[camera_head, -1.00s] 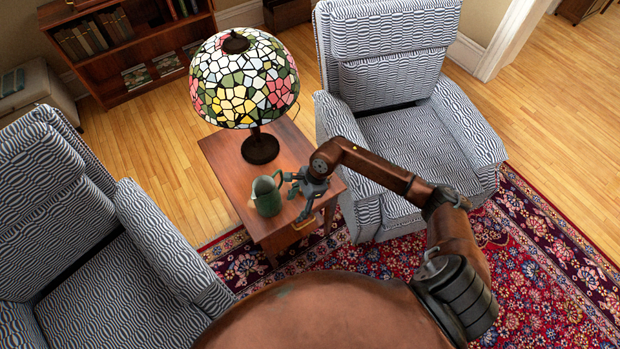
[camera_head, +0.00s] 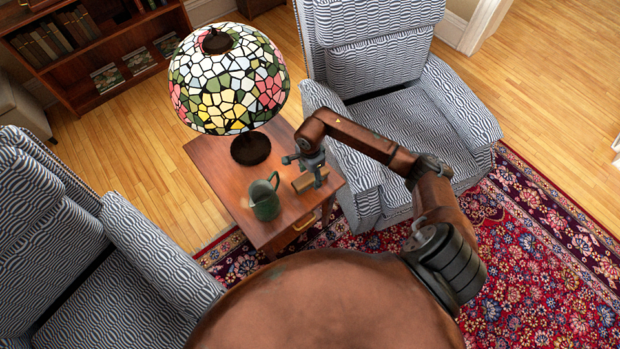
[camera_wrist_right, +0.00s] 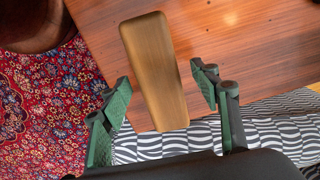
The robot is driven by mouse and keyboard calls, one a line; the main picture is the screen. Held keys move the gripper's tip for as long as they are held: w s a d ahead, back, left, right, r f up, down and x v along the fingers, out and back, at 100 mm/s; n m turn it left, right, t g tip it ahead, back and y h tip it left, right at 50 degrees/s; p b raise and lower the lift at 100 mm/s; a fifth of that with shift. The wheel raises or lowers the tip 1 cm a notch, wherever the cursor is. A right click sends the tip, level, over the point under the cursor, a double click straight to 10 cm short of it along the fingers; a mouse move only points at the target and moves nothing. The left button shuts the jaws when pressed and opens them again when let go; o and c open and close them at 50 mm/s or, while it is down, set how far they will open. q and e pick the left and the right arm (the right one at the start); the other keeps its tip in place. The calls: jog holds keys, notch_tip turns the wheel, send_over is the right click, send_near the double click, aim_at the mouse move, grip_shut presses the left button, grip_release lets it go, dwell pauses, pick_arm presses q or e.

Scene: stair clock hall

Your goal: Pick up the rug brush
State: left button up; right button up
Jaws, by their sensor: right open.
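The rug brush (camera_head: 303,183) shows as a plain wooden block on the side table (camera_head: 222,180), partly behind my right gripper. In the right wrist view the brush (camera_wrist_right: 155,62) is a long brown block seen from above; no bristles show. My right gripper (camera_head: 304,168) is above the table at the brush. In the wrist view its two green-padded fingers (camera_wrist_right: 160,84) are spread wide, one on each side of the brush's near end. I cannot tell how far above the brush they are. My left gripper is not in view.
A green jug (camera_head: 264,200) stands on the table just left of the brush. A stained-glass lamp (camera_head: 228,85) stands at the back. Striped armchairs flank the table, one at right (camera_head: 400,130) and one at left (camera_head: 60,230). A red patterned rug (camera_head: 530,250) lies in front.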

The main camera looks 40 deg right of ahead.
notch_tip(320, 180, down, 2)
jog(key=shift+d+f, duration=0.1)
jog(key=shift+f, duration=0.05)
jog(key=shift+c, duration=0.7)
jog(key=c, duration=0.8)
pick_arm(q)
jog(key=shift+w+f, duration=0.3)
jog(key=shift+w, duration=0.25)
pick_arm(e)
jog(key=c, duration=0.4)
